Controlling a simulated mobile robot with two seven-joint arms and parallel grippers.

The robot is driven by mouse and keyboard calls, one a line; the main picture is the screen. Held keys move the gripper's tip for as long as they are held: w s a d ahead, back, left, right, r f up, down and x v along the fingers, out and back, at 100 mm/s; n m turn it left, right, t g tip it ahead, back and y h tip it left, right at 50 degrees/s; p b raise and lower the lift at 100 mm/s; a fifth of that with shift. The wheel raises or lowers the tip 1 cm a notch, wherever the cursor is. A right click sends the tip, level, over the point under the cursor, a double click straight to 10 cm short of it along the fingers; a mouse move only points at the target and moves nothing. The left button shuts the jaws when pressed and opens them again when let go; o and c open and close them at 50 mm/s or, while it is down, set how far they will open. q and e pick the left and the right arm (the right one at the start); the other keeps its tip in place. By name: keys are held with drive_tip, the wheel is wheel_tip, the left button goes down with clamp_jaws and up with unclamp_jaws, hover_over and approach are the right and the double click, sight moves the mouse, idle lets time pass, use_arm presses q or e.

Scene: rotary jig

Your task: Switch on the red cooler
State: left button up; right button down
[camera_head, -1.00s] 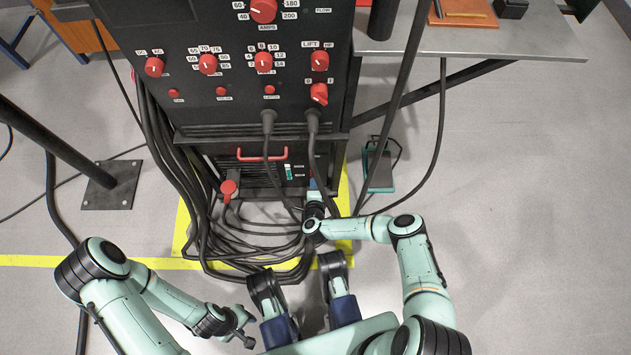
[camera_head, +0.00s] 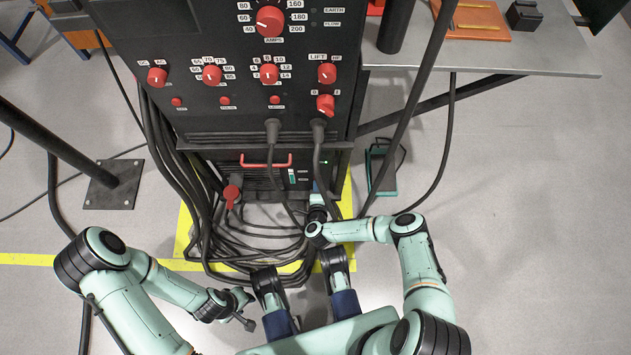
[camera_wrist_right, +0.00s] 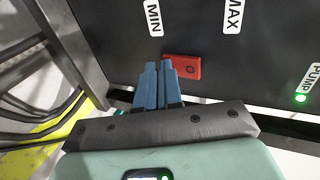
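The cooler (camera_head: 261,178) is the low black unit under the tall control cabinet, with a red bar handle (camera_head: 266,161) on its front. In the right wrist view a red rocker switch (camera_wrist_right: 184,68) sits on its black panel, near MIN and MAX labels. A green lamp (camera_wrist_right: 300,98) by the PUMP label is lit; it also shows in the head view (camera_head: 326,161). My right gripper (camera_wrist_right: 158,78) has its blue fingers together, with tips at the switch's left end; contact cannot be told. My left gripper (camera_head: 242,310) hangs low, away from the cooler; its fingers are unclear.
The black cabinet (camera_head: 225,125) with red knobs stands above. Thick cables (camera_head: 205,220) hang and coil on the floor in front. A grey table (camera_head: 490,60) is at right. A teal pedal (camera_head: 382,172) lies on the floor right of the cooler.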

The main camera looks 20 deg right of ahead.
use_arm(q)
drive_tip(key=shift+s+r+p, duration=0.6)
drive_tip(key=shift+r+p, duration=0.05)
drive_tip(key=shift+p, duration=0.15)
use_arm(e)
drive_tip(key=shift+w+r, duration=0.1)
drive_tip(key=shift+r, duration=0.9)
drive_tip(key=shift+d, duration=0.1)
